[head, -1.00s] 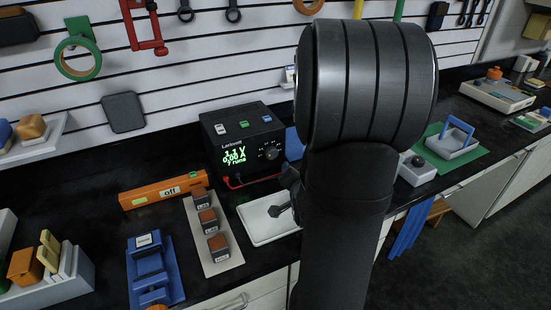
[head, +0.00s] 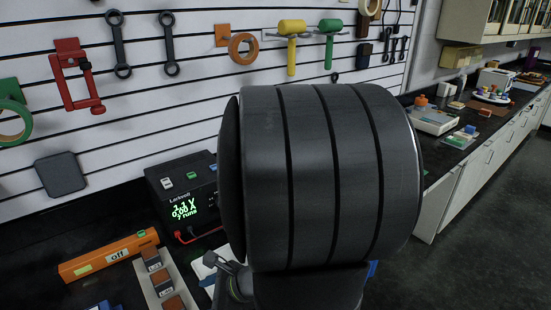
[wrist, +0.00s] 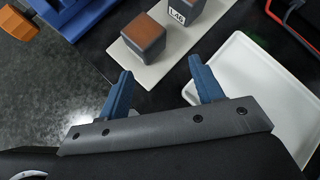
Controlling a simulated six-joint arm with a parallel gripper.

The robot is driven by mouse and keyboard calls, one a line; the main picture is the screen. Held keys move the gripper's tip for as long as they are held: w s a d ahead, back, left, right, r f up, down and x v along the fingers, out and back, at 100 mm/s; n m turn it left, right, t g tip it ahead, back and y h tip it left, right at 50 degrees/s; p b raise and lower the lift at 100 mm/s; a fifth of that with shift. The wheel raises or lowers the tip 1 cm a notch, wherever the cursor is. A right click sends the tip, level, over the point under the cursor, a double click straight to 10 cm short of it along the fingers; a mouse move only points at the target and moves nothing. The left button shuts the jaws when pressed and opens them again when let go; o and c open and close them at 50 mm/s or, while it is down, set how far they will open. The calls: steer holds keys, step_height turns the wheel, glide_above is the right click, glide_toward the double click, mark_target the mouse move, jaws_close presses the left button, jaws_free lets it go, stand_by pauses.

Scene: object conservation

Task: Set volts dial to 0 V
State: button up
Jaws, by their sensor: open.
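The black power supply box (head: 183,195) stands against the back wall in the head view. Its green display reads about "1.1 X", "0.00" and "7 runs", under the name Larkwell. The volts dial is hidden behind my arm in the head view and is not in the wrist view. My gripper (wrist: 158,85) is open and empty in the wrist view, its two blue fingers apart above the counter, beside the white tray (wrist: 258,85). In the head view only part of it shows, low beside my arm.
A board with brown-topped blocks (wrist: 145,37) lies just beyond my fingers. An orange bar marked "off" (head: 108,256) lies left of the box. A blue fixture (wrist: 75,15) is at upper left in the wrist view. Red and black leads (wrist: 290,20) show at upper right.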

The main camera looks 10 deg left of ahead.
steer(key=w+m+y, duration=0.1)
steer(key=w+m+t, duration=0.1)
steer(key=w, duration=0.1)
steer(key=w+m+y, duration=0.1)
steer(key=shift+w+a+r+m+t+y, duration=0.25)
steer(key=shift+a+r+m+t+y, duration=0.05)
steer(key=shift+r+t, duration=0.1)
steer(key=w+m+t, duration=0.1)
steer(key=w, duration=0.1)
steer(key=w+d+m+t+y, duration=0.1)
steer(key=w, duration=0.1)
steer(key=w+d+m+t, duration=0.1)
steer(key=w+m, duration=0.1)
steer(key=shift+w+r+t+y, duration=0.1)
steer(key=shift+r+t+y, duration=0.2)
steer(key=shift+r+t, duration=0.1)
steer(key=w+d+m+t, duration=0.1)
steer(key=w+d+t, duration=0.1)
steer(key=w+d+m+t+h, duration=0.1)
steer(key=w+d+m+t, duration=0.1)
steer(key=w, duration=0.1)
steer(key=w+d+m+t, duration=0.2)
steer(key=t, duration=0.1)
steer(key=shift+w+d+f+h, duration=0.15)
steer(key=shift+w+d+h, duration=0.15)
steer(key=shift+w+d, duration=0.1)
steer(key=x, duration=1.7)
steer(key=shift+a, duration=0.15)
